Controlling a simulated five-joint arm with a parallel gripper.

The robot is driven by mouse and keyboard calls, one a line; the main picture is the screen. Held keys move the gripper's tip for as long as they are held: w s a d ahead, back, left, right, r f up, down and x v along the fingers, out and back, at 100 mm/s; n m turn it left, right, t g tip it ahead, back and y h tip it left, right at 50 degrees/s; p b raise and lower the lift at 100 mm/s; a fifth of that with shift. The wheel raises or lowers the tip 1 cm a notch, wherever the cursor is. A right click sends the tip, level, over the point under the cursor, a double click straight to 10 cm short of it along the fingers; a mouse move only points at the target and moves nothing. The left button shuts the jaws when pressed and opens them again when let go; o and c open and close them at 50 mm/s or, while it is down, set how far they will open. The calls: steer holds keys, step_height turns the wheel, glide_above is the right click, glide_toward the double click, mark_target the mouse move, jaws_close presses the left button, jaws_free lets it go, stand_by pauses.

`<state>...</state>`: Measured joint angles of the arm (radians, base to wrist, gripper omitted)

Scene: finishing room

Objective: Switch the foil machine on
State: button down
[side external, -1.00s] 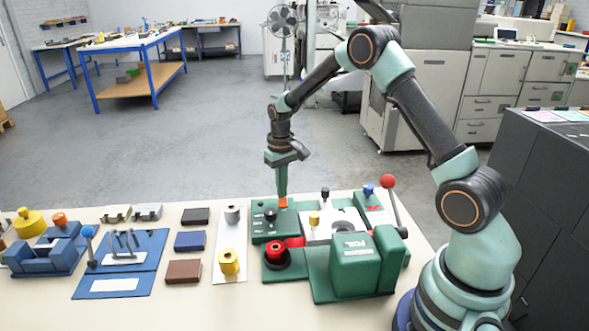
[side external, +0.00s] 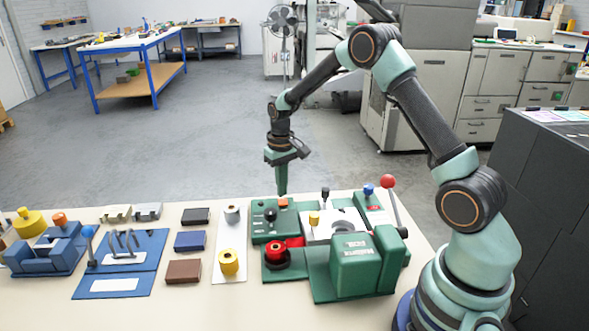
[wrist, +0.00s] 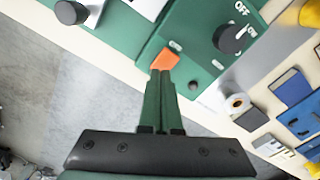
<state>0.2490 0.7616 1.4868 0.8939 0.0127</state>
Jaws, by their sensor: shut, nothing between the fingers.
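The green foil machine (side external: 365,265) stands on the bench, with a control panel at its back left corner. On that panel is an orange rocker switch (wrist: 164,60), which also shows in the side view (side external: 283,203). My gripper (wrist: 159,74) is shut and empty. Its fingertips are close to the orange switch, and in the side view they are just above and behind it. I cannot tell whether they touch or which way the switch is tipped.
A red-knobbed lever (side external: 388,182) rises at the machine's right. A white strip with rolls (side external: 228,262), dark blocks (side external: 190,241) and a blue fixture (side external: 122,262) lie left.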

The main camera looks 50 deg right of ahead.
steer(key=shift+r, duration=2.85)
step_height(320, 180, up, 11)
steer(key=n+t, duration=0.1)
steer(key=t, duration=0.1)
glide_above(282, 200)
steer(key=s+a, duration=0.6)
steer(key=s+a+r+n+t, duration=0.1)
steer(key=s+a, duration=0.2)
steer(key=s, duration=0.3)
steer(key=s+a+r+n+t, duration=0.1)
steer(key=s+a+r+t, duration=0.1)
steer(key=s, duration=0.4)
steer(key=shift+s+a+r+t, duration=0.15)
steer(key=shift+s+a+t, duration=0.15)
steer(key=shift+a, duration=0.1)
